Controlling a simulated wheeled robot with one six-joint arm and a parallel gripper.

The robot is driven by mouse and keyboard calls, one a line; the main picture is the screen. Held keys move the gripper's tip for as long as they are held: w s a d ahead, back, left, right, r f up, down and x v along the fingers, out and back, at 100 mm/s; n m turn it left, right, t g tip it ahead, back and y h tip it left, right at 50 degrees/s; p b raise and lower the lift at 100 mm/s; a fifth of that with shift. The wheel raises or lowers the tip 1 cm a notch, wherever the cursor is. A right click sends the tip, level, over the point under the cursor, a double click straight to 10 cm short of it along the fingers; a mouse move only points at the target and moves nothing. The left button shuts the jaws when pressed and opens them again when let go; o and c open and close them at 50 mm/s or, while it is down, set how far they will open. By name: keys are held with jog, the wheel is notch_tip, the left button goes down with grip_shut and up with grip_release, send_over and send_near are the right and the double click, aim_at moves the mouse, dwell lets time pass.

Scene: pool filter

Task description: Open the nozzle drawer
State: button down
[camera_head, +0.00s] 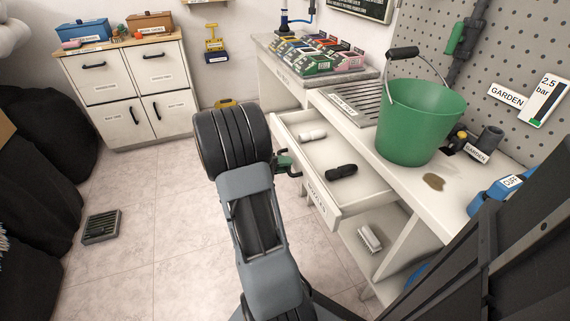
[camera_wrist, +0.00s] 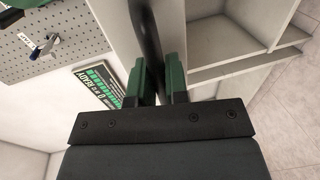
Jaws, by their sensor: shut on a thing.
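The nozzle drawer (camera_head: 318,196) in the white workbench stands pulled out, with its front panel well clear of the bench. A white nozzle (camera_head: 312,136) and a black nozzle (camera_head: 341,171) lie inside it. My gripper (camera_head: 287,165) is at the drawer front, partly hidden behind my own arm. In the wrist view my gripper (camera_wrist: 158,84) has its two green fingers on either side of the dark drawer handle (camera_wrist: 150,38), shut on it. The handle also shows in the head view, beside the green fingertip.
A green bucket (camera_head: 415,121) stands on the bench above the drawer, near a brown spill (camera_head: 433,182). White cabinets (camera_head: 133,88) stand at the back left.

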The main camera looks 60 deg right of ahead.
jog(key=c, duration=1.1)
grip_release()
jog(key=shift+c, duration=0.2)
jog(key=p+v, duration=0.3)
jog(key=v, duration=1.1)
jog(key=shift+s+f, duration=0.1)
jog(key=s+a+r+n+t+y+p, duration=0.1)
jog(key=a+r+t+y+p, duration=0.3)
jog(key=a+r+p, duration=0.4)
jog(key=s+a+r+n+t+y+p, duration=0.2)
jog(key=a+r+n+t+y+p, duration=0.2)
jog(key=a+r+p, duration=0.4)
jog(key=s+a+r+n+t+y+p, duration=0.2)
jog(key=a+r+t+y+p, duration=0.2)
jog(key=a+r+p, duration=0.5)
notch_tip(320, 180, up, 8)
jog(key=t+p, duration=0.1)
jog(key=p, duration=0.2)
jog(key=shift+n+y, duration=0.3)
